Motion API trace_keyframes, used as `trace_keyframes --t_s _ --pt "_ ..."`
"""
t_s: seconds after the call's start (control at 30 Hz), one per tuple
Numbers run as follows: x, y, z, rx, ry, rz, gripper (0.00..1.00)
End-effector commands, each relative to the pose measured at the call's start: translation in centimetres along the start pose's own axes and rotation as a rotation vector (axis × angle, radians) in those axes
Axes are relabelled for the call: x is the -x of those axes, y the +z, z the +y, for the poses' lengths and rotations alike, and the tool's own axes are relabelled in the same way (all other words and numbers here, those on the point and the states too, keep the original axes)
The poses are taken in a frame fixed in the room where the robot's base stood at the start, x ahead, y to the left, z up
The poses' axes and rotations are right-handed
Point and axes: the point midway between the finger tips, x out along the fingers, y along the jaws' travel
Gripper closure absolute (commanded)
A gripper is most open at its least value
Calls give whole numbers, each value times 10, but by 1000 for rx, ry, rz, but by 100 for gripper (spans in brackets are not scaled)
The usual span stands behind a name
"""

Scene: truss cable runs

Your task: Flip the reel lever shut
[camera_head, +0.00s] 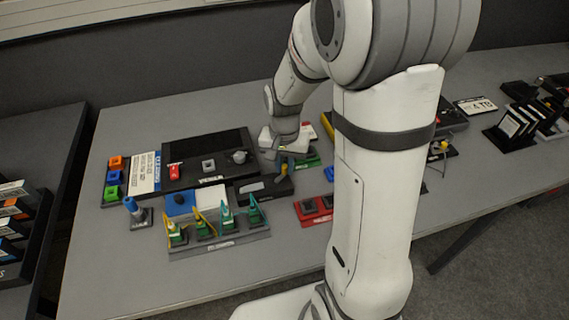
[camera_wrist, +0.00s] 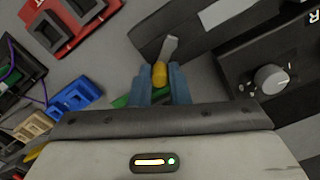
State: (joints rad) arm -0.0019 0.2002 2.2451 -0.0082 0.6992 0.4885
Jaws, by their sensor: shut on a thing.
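The lever shows in the wrist view as a short grey arm (camera_wrist: 169,46) with a yellow tip (camera_wrist: 160,75), at the side of a dark box (camera_wrist: 198,24). My gripper (camera_wrist: 161,86) has its blue fingers on either side of the yellow tip and is shut on it. In the head view my gripper (camera_head: 284,167) points down at the right end of the black box (camera_head: 263,190). My fingers and wrist hide most of the lever there, so its exact angle is hard to tell.
A dark panel with a round grey knob (camera_wrist: 271,80) lies close on the right in the wrist view. A red block (camera_wrist: 78,22) and a blue one (camera_wrist: 75,99) lie on the left. In front stands a grey rack (camera_head: 218,242) with several cable-topped posts.

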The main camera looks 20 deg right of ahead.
Motion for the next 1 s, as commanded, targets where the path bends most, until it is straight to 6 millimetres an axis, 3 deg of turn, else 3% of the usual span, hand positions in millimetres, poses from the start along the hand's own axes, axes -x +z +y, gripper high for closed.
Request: trace_keyframes --t_s 0.17,0.5,0.83,0.87,1.0 --pt "0 -1 -1 43 0 1 100" --pt "0 -3 -9 316 0 2 100" --pt "0 -3 -10 338 -1 3 100" --pt "0 -3 -10 338 -1 3 83" --pt "0 -3 -9 337 0 3 72"
